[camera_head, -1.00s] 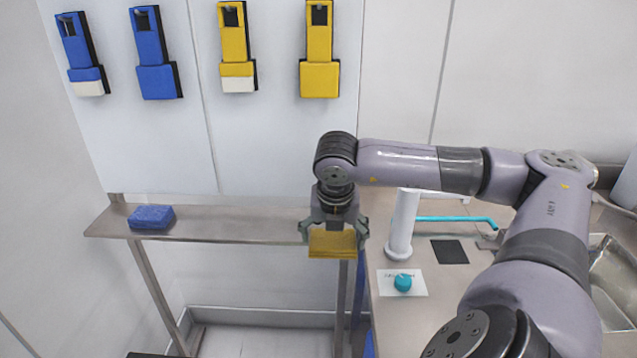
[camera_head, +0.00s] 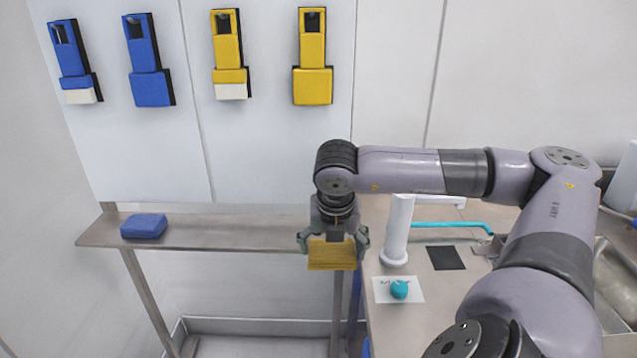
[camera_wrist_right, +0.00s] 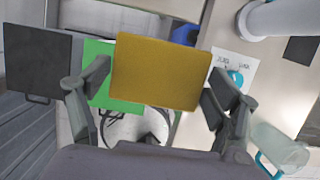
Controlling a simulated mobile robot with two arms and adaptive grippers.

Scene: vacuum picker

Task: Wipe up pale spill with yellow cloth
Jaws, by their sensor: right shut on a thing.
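The yellow cloth (camera_head: 332,255), a folded block, hangs in my right gripper (camera_head: 333,240), which is shut on it. In the right wrist view the cloth (camera_wrist_right: 160,72) sits between the two fingers of my right gripper (camera_wrist_right: 158,85). The gripper holds it in front of the right end of a narrow metal shelf, near the counter's left edge. I cannot make out a pale spill in any view. My left gripper is not in view.
A blue sponge or folded cloth (camera_head: 144,226) lies on the metal shelf (camera_head: 220,232). Blue and yellow tools (camera_head: 312,85) hang on the wall. The counter (camera_head: 400,325) holds a white column (camera_head: 398,230), a turquoise item (camera_head: 399,289) on a white card, and a black square (camera_head: 445,257).

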